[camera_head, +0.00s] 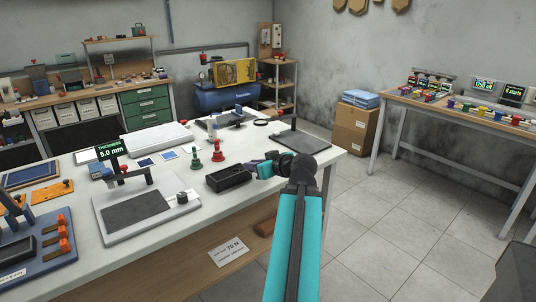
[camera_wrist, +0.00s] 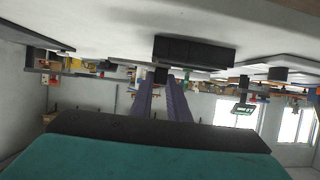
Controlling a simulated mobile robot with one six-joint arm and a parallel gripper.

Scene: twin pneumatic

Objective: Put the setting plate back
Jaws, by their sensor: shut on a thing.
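My gripper (camera_head: 254,164) is low over the right part of the white workbench, just behind and right of a black open box (camera_head: 228,179). In the wrist view, which looks upside down, the purple fingers (camera_wrist: 161,84) close on a small dark piece (camera_wrist: 160,75) at their tips. I cannot tell whether this piece is the setting plate; the head view hides it behind the fingers. The black box (camera_wrist: 195,51) also shows close by in the wrist view. A thickness gauge (camera_head: 148,205) with a dark pad and a "5.0 mm" display (camera_head: 110,151) stands left of the box.
Green (camera_head: 197,161) and red (camera_head: 217,151) handled stamp-like pieces stand behind the box. A dark plate with a post (camera_head: 298,141) lies at the bench's right end. A blue fixture (camera_head: 40,262) with orange parts is front left.

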